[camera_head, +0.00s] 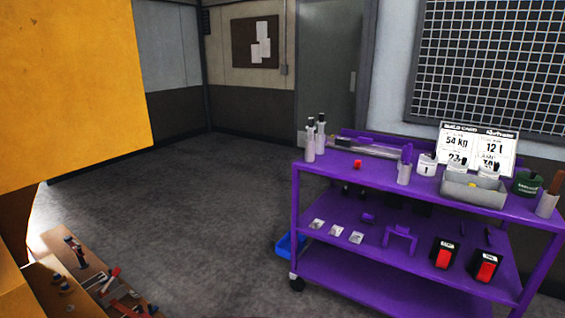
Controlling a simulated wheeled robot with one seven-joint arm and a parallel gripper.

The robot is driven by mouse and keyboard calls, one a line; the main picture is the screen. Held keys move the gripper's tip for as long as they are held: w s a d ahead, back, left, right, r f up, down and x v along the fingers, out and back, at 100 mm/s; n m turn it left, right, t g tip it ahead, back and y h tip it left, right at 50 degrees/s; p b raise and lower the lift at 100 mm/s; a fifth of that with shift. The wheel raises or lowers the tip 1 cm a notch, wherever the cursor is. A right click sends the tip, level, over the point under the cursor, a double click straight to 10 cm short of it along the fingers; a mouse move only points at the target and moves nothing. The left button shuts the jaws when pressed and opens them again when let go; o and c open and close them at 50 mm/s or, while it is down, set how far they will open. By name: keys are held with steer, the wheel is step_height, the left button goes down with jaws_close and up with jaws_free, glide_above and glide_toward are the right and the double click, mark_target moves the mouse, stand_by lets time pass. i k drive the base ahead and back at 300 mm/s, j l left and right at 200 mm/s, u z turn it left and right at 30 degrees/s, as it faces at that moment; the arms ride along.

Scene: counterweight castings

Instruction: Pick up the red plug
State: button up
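A small red piece (357,164), which looks like the red plug, sits on the top shelf of the purple cart (420,265), toward its left end. It stands apart from the things around it, with bare purple shelf on its near side. It is too small in the picture to make out its exact shape. My gripper is not in view.
Pale bottles (310,142), a grey cup (404,174), white containers (427,165), a grey tray (474,189) and a green tin (527,183) share the top shelf. A large yellow-orange body (70,75) fills the left. Grey floor (190,200) lies clear between.

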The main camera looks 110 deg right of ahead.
mark_target(358, 164)
steer(key=z, duration=4.3)
steer(key=i+z, duration=0.1)
steer(key=z, duration=0.25)
steer(key=i+u, duration=0.3)
steer(key=i, duration=1.35)
